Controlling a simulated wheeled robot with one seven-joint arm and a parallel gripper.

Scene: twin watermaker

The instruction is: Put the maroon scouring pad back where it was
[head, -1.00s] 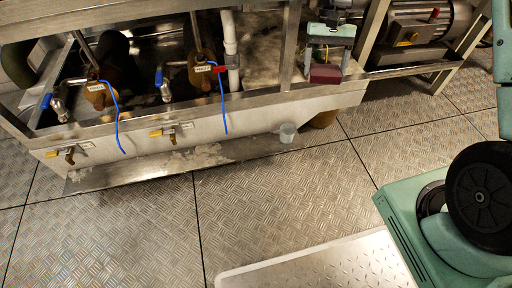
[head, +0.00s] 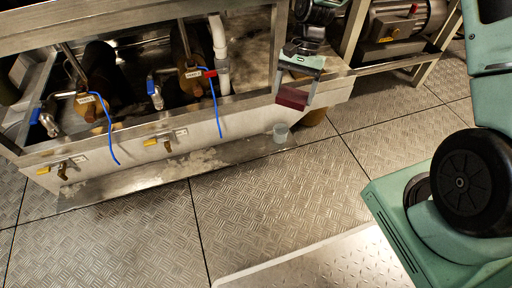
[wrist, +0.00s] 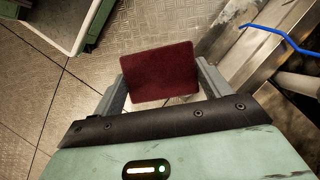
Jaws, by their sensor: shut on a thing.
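The maroon scouring pad (head: 292,97) is held between the fingers of my gripper (head: 296,88), in front of the right part of the metal frame. In the wrist view the pad (wrist: 160,72) is a flat, dark red rectangle. The fingers of my gripper (wrist: 160,90) are at its left and right edges, shut on it. The diamond-plate floor shows beyond the pad. I cannot tell from these frames which spot the pad came from.
A small clear cup (head: 280,132) stands on the metal ledge (head: 150,172) below and left of the pad. Valves with blue handles (head: 36,116) and blue hoses (head: 217,110) line the frame. A motor (head: 402,24) sits at the upper right. The floor (head: 270,205) in front is open.

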